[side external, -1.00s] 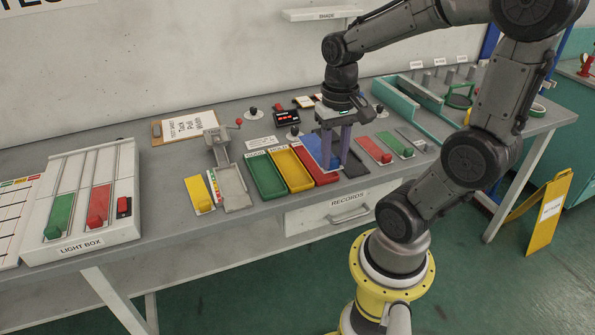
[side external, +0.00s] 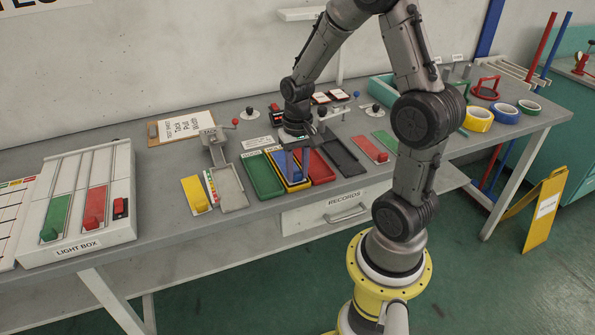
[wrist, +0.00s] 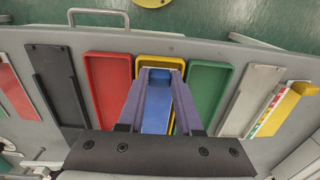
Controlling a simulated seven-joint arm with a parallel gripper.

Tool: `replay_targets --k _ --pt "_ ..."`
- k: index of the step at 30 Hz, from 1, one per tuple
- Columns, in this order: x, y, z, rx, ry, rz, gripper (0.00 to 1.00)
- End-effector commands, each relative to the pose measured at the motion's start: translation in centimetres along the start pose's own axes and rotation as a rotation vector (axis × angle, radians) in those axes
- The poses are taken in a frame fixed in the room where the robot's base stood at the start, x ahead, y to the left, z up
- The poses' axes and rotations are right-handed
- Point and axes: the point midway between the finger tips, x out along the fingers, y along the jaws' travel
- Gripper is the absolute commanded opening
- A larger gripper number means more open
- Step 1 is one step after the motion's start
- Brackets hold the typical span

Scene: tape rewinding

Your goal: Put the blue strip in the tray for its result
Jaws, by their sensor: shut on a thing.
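My gripper (side external: 297,172) is shut on the blue strip (wrist: 157,108), which lies lengthwise between the two fingers. In the side view the strip (side external: 290,164) shows over the yellow tray (side external: 301,188). In the wrist view the strip lines up with the yellow tray (wrist: 162,60), whose far end shows beyond it. I cannot tell whether the strip touches the tray floor. The red tray (side external: 320,169) is on one side and the green tray (side external: 262,176) on the other; both look empty. My gripper hides much of the yellow tray and its label.
An empty black holder (side external: 345,157) lies right of the red tray, then a red strip (side external: 370,149) on the bench. A grey tester (side external: 231,187) and a yellow strip (side external: 196,193) lie left of the green tray. The light box (side external: 75,200) stands far left.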

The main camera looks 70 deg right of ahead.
Motion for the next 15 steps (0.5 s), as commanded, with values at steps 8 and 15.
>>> replay_targets --k 8,15 --pt "0.46 0.0 -0.01 0.0 0.001 0.0 0.0" --pt "0.96 0.01 0.04 0.0 -0.001 0.0 0.0"
